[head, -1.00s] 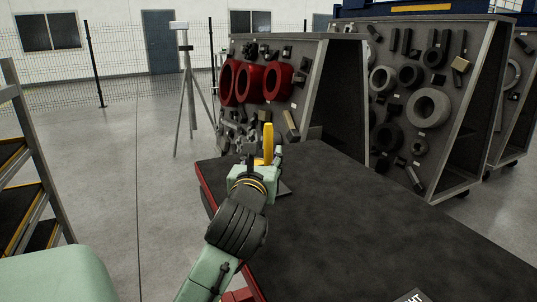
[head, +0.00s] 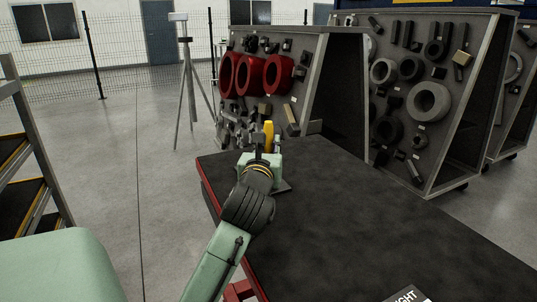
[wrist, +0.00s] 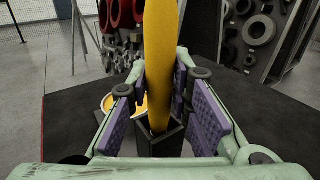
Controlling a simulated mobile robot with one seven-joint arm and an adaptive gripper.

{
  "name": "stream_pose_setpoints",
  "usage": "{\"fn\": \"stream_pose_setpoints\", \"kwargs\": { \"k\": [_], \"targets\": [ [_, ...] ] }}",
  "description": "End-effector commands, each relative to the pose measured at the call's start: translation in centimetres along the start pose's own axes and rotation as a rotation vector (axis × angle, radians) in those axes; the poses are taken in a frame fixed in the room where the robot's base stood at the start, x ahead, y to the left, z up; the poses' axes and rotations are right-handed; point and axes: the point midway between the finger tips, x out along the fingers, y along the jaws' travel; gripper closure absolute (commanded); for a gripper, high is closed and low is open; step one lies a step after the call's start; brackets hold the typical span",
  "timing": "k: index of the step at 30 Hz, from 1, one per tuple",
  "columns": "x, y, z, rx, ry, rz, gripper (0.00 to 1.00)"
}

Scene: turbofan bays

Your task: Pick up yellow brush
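The yellow brush (wrist: 160,60) stands upright in a dark square holder (wrist: 158,143) in the wrist view. Its lower end is hidden inside the holder. My gripper (wrist: 166,100) is open, with its purple-padded fingers on either side of the brush and holder. A gap shows between the left pad and the brush; contact on the right side is hard to tell. In the head view the brush (head: 268,135) rises just behind my gripper (head: 262,156), at the far left end of the dark table (head: 360,215); the holder is mostly hidden there.
A round yellow-and-white item (wrist: 109,102) lies left of the holder, partly behind the left finger. Beyond the table stand slanted racks with red rings (head: 278,74) and dark parts (head: 430,100). A tripod (head: 188,90) stands behind left. Most of the tabletop is clear.

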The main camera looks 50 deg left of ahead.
Motion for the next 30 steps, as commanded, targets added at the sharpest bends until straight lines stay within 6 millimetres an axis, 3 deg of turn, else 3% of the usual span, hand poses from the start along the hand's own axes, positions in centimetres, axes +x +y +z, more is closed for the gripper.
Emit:
{"fn": "stream_pose_setpoints", "kwargs": {
  "k": [7, 22, 30],
  "targets": [
    [0.0, 0.0, 0.0, 0.0, 0.0, 0.0, 1.0],
    [0.0, 0.0, 0.3, 0.001, -0.001, 0.0, 1.0],
    [0.0, -0.1, 3.1, 0.004, -0.004, 0.0, 1.0]
  ]
}}
